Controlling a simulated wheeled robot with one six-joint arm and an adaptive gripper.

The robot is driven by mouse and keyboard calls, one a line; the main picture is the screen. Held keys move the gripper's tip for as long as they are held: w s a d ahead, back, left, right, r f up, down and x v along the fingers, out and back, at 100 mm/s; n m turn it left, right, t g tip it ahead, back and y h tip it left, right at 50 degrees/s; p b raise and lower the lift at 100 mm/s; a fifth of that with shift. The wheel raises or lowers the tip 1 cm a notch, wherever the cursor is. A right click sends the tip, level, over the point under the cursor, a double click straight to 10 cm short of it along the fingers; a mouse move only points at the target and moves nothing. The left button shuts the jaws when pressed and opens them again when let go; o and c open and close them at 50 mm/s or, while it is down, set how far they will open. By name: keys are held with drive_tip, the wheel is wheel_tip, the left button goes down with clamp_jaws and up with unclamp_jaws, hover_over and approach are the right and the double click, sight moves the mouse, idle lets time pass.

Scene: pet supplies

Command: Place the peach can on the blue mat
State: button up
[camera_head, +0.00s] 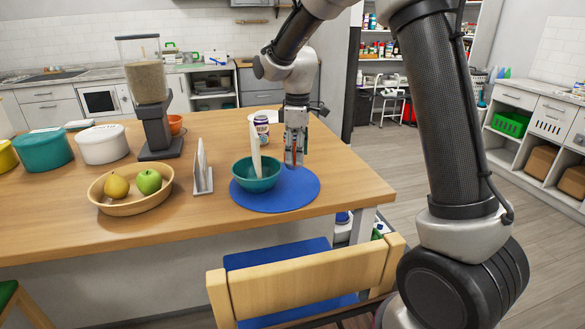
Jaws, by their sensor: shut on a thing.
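The blue mat (296,190) is a round mat on the wooden table near its front right. A teal bowl (256,184) stands on the mat's left part, with a pale flat upright thing in it. My gripper (294,155) points down over the back right part of the mat. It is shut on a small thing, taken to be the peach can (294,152). Only a reddish-orange strip of it shows between the fingers, which hide the rest. I cannot tell whether it touches the mat.
A dark jar (262,129) with a pale label stands behind the bowl. A white stand (203,170), a fruit bowl (130,204) and a food dispenser (150,90) are to the left. A wooden chair (300,280) is at the front. The mat's front right is clear.

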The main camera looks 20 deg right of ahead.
drive_tip(key=shift+f, duration=2.2)
drive_tip(key=o, duration=1.3)
drive_tip(key=shift+f, duration=0.15)
